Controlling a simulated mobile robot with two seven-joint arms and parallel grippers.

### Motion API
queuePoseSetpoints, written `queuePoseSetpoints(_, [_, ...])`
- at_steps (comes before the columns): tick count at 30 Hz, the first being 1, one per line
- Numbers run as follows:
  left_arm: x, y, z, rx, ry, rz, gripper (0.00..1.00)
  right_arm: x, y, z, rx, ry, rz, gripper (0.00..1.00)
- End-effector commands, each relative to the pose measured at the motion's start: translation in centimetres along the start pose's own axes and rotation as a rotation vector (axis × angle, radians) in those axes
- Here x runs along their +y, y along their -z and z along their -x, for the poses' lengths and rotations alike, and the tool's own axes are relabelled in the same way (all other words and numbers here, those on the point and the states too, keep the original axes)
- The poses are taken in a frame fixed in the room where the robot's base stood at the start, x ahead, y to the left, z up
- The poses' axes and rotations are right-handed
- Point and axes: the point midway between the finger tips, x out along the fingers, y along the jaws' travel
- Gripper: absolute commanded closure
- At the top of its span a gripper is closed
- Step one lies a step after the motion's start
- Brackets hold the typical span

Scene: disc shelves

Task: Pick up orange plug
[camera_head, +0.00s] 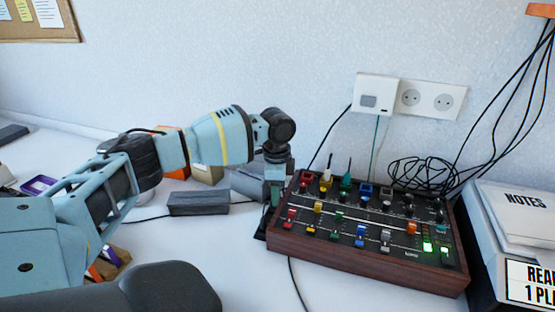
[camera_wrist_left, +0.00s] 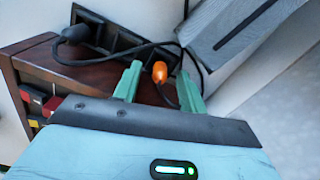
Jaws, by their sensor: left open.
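The orange plug (camera_wrist_left: 160,72) shows in the left wrist view, on the end of a black cable beside the wooden side of the mixer (camera_wrist_left: 90,75). My left gripper (camera_wrist_left: 161,83) is open, with one green finger on each side of the plug in that picture. Whether the fingers touch it, I cannot tell. In the head view, my left gripper (camera_head: 274,190) points down at the left end of the mixer (camera_head: 360,262). The plug is hidden there. My right gripper is not in view.
A black socket strip (camera_wrist_left: 115,40) with a dark plug and cable lies close by. A grey box (camera_head: 199,202) sits left of the gripper. Tangled black cables (camera_head: 425,174) lie behind the mixer. White notes (camera_head: 515,210) are stacked at right.

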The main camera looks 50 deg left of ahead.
Motion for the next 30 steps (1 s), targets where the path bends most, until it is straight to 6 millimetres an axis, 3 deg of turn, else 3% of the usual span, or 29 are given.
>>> queuePoseSetpoints(7, [0.0, 0.0, -0.2, 0.001, 0.0, 0.0, 0.59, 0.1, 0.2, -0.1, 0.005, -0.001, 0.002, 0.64])
queuePoseSetpoints(17, [0.0, 0.0, -0.1, 0.001, 0.0, -0.001, 1.0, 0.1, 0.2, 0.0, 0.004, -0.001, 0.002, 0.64])
queuePoseSetpoints(26, [0.0, 0.1, 0.1, 0.001, 0.001, -0.001, 1.0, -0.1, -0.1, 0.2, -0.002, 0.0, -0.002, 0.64])
queuePoseSetpoints(30, [-0.1, 0.1, 1.5, 0.004, 0.003, -0.001, 1.0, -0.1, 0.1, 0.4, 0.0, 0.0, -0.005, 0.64])
